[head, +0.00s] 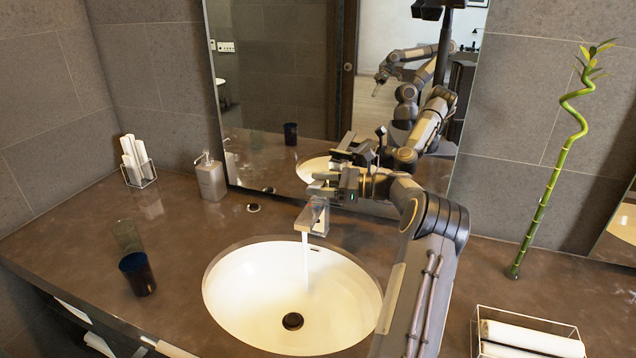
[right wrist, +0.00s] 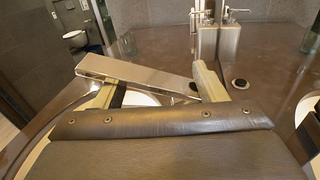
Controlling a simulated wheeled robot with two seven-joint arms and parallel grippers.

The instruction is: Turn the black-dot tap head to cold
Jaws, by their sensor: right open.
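The chrome tap (head: 317,217) stands behind the basin, with water running from it in a thin stream (head: 305,255). Its flat tap head (right wrist: 140,72) shows in the right wrist view as a long silver bar lying across between my fingers. A small dark mark shows near the bar's right end; I cannot tell for sure that it is the black dot. My right gripper (head: 325,188) is open at the top of the tap. In the right wrist view its fingers (right wrist: 155,88) stand on either side of the bar; contact is unclear. My left gripper is not directly in view.
The white basin (head: 245,300) is below. A soap dispenser (head: 210,179) and a rack of rolled towels (head: 138,160) stand left, with a dark cup (head: 138,274) nearer. The mirror (head: 270,80) rises close behind the tap. Bamboo (head: 540,205) and a towel basket (head: 530,340) are right.

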